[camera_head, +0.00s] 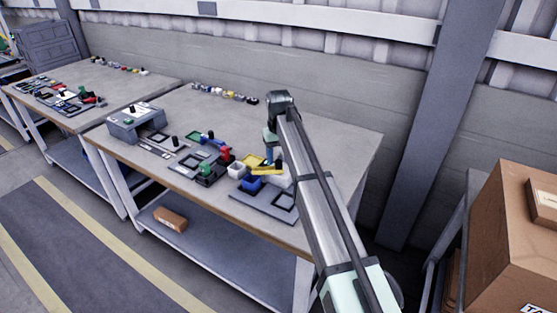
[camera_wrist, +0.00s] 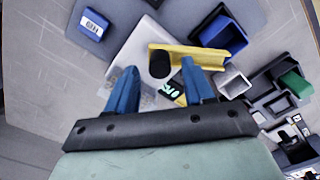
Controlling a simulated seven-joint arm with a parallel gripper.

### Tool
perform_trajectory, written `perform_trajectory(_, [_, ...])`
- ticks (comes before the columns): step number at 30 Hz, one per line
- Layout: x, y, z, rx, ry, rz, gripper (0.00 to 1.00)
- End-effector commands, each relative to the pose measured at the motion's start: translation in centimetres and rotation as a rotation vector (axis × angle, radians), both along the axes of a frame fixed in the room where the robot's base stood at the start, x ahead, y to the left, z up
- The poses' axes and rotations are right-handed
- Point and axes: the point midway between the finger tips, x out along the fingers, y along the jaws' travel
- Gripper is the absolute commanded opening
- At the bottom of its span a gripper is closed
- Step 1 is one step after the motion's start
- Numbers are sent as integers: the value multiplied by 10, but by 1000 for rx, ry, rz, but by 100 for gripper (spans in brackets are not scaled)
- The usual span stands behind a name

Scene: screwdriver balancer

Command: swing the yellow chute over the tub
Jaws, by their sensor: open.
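The yellow chute (camera_head: 267,170) lies across the top of a white box near the table's middle. In the wrist view the chute (camera_wrist: 195,53) runs left to right, with a round black knob (camera_wrist: 159,65) beside its left end. A blue tub (camera_wrist: 222,32) stands beyond the chute, and a white open tub (camera_wrist: 234,82) is near its right end. My gripper (camera_wrist: 160,80) is open with blue fingers, above the white box. The knob appears between the fingertips; I cannot tell whether they touch it.
Dark bins (camera_head: 208,174) with red and green parts stand left of the tubs. A grey mat (camera_head: 265,207) lies at the table's front edge. A grey box (camera_head: 136,122) is at the far left. The table's right rear (camera_head: 340,140) is clear.

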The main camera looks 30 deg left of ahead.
Motion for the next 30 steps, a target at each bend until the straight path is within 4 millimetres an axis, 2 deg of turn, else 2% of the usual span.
perform_trajectory(9, [1,1,63,2,-1,0,52])
perform_trajectory(15, [1,1,96,1,-1,0,52])
perform_trajectory(21, [0,0,115,0,0,0,52])
perform_trajectory(30, [0,0,120,-1,1,0,52])
